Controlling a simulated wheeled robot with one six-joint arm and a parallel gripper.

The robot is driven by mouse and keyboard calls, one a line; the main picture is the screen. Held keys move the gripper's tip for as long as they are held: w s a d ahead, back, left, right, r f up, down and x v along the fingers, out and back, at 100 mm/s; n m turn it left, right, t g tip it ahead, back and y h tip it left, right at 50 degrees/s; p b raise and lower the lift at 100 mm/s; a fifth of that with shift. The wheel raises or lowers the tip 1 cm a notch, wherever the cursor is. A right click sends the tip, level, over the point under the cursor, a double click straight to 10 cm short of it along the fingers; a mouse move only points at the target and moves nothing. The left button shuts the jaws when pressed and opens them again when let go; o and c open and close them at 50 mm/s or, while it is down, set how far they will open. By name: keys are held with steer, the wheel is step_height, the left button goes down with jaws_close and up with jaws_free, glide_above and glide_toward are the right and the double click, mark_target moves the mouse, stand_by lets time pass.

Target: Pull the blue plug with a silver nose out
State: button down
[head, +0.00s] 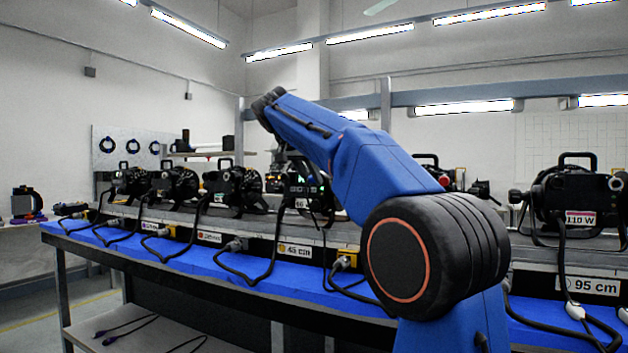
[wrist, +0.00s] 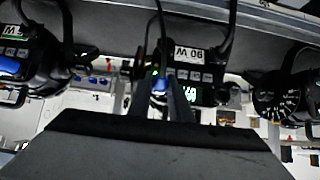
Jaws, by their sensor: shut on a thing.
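In the wrist view my gripper (wrist: 161,93) has its two dark fingers closed around a small blue plug (wrist: 159,84). The plug is against or just in front of the back panel of a black par can (wrist: 208,92) with a label that reads 90 W upside down and a lit display. A dark cable (wrist: 160,22) runs up the picture from near the plug. In the head view my blue arm reaches to the same par can (head: 300,187); the fingertips and plug do not show clearly there.
Other par cans stand in a row on the grey rail, left (head: 180,184) and right (head: 578,200). Cables hang in loops (head: 262,282) over the blue bench top (head: 190,262). In the wrist view, neighbouring cans flank my gripper left (wrist: 35,60) and right (wrist: 282,98).

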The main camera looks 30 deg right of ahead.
steer(key=shift+s+a, duration=0.7)
steer(key=shift+a, duration=0.2)
steer(key=shift+s+a, duration=0.7)
steer(key=shift+a, duration=0.2)
stand_by(0.9)
steer(key=shift+w+a+f+g+y, duration=0.15)
steer(key=shift+a+f+g+y, duration=0.8)
steer(key=shift+f, duration=2.8)
steer(key=shift+w+a+f+t+y, duration=0.1)
steer(key=shift+a+f, duration=1.65)
steer(key=shift+f, duration=1.95)
steer(key=shift+w+a+f+g+y, duration=0.15)
steer(key=shift+a+f+g+y, duration=0.3)
steer(key=shift+a+f, duration=2.1)
steer(key=shift+d+f, duration=1.2)
